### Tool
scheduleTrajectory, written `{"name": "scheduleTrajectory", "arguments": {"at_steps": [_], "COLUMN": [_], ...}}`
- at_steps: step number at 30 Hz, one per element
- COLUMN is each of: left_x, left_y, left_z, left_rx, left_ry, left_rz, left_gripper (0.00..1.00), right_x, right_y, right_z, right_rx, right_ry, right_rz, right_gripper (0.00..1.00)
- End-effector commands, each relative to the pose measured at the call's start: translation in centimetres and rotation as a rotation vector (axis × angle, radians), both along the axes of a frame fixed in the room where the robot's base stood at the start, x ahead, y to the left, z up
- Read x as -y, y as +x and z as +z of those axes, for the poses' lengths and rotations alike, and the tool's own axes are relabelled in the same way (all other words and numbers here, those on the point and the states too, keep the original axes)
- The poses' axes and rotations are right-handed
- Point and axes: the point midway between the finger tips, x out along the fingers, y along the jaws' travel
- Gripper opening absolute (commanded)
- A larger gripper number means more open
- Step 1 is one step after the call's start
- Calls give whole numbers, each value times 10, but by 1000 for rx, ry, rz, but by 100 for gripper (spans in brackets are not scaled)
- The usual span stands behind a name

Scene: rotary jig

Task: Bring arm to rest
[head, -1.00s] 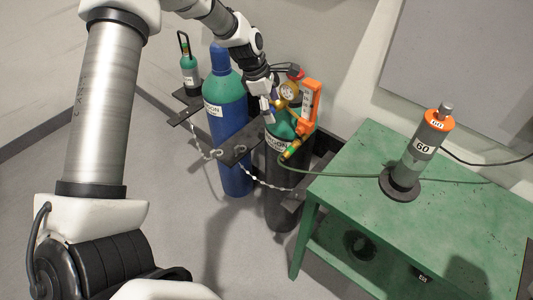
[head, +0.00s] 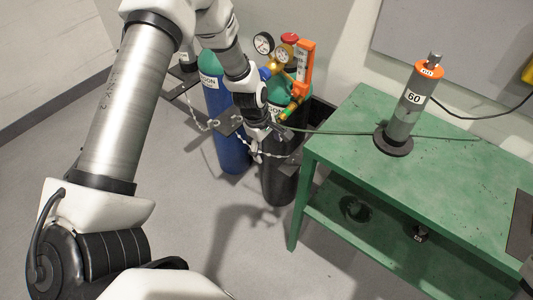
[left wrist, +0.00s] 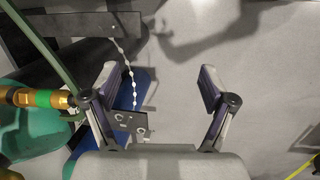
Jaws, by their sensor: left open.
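My left arm comes in from the left of the head view. My left gripper (head: 258,150) is in front of the dark cylinder (head: 281,182) with the green shoulder, below its regulator. In the left wrist view the two fingers of the gripper (left wrist: 158,75) are spread wide with nothing between them. The green shoulder (left wrist: 35,128) and the brass and green hose fitting (left wrist: 40,98) are at the left of that view. My right gripper is not in view.
A blue cylinder (head: 232,150) stands left of the dark one, with a chain (head: 205,125) and a bracket near the gripper. A gauge and orange flowmeter (head: 305,68) sit on top. A green table (head: 350,135) with a grey cylinder marked 60 (head: 403,115) is at right. Floor in front is clear.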

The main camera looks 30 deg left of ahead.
Motion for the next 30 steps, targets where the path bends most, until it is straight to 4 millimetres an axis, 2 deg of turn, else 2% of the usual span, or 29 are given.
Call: {"name": "scheduleTrajectory", "arguments": {"at_steps": [4, 20, 23, 26, 29, 30], "left_x": [3, 3, 5, 17, 39, 47], "left_y": [-5, -6, -16, -52, -123, -157], "left_z": [-8, -9, -23, -56, -94, -108], "left_rx": [0, 0, -30, -129, -266, -303], "left_ry": [10, 10, 14, 27, 41, 51], "left_rz": [-32, -35, -42, -84, -165, -241], "left_gripper": [84, 84, 84, 84, 84, 84], "right_x": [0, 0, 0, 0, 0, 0], "right_y": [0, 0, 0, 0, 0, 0], "right_z": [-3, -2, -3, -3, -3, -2], "right_rx": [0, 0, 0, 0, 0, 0], "right_ry": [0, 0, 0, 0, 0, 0], "right_rz": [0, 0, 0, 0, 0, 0], "right_gripper": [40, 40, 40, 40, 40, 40]}}
